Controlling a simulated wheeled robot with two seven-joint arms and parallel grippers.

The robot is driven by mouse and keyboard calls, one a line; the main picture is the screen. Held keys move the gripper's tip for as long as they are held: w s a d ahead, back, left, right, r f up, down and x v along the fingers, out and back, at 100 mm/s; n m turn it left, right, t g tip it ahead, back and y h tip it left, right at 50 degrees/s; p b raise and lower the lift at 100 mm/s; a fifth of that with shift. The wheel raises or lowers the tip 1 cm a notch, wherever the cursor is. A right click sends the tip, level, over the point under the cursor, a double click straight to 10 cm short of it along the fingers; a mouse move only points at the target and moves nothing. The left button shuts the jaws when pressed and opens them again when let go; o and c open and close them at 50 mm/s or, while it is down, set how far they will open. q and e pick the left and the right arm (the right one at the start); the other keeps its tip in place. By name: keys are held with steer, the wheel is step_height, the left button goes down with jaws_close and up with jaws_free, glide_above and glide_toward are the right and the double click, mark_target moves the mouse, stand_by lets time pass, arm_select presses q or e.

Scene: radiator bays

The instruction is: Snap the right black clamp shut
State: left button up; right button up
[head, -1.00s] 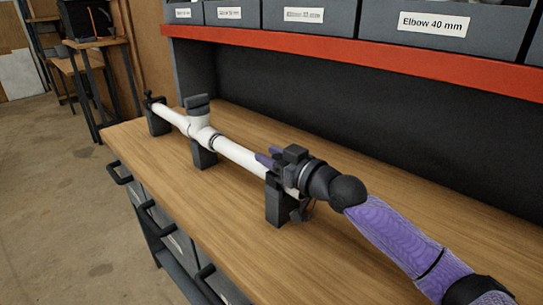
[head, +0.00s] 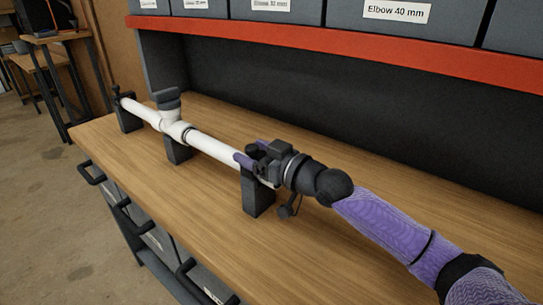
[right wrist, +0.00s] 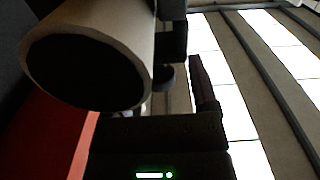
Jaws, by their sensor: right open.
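A white pipe (head: 212,147) lies along the bench in black clamps on posts. The right black clamp (head: 258,194) is at the pipe's near end, mostly hidden above by my right gripper. My right gripper (head: 252,153) is open at the top of this clamp, its purple fingers over the pipe. A dark rounded piece shows between the fingers; I cannot tell whether they touch it or whether the clamp is shut. The right wrist view shows the pipe's dark open end (right wrist: 88,66) close up, with one finger (right wrist: 205,85) apart from it. My left gripper is out of view.
The middle clamp (head: 177,150) stands under a white tee with a dark cap (head: 166,98); the left clamp (head: 128,115) is at the far end. Labelled bins (head: 455,20) sit above a red shelf edge (head: 350,45). The wooden bench top (head: 330,235) is clear in front.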

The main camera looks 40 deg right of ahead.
mark_target(257, 153)
steer(key=p+v, duration=0.1)
steer(key=v, duration=0.5)
steer(key=shift+r+p, duration=0.15)
steer(key=shift+p, duration=0.2)
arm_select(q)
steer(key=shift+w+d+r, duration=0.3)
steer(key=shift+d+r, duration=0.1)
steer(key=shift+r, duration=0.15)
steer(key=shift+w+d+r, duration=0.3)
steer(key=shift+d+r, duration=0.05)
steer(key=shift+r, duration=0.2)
arm_select(e)
steer(key=shift+s+d, duration=0.2)
steer(key=shift+s, duration=0.45)
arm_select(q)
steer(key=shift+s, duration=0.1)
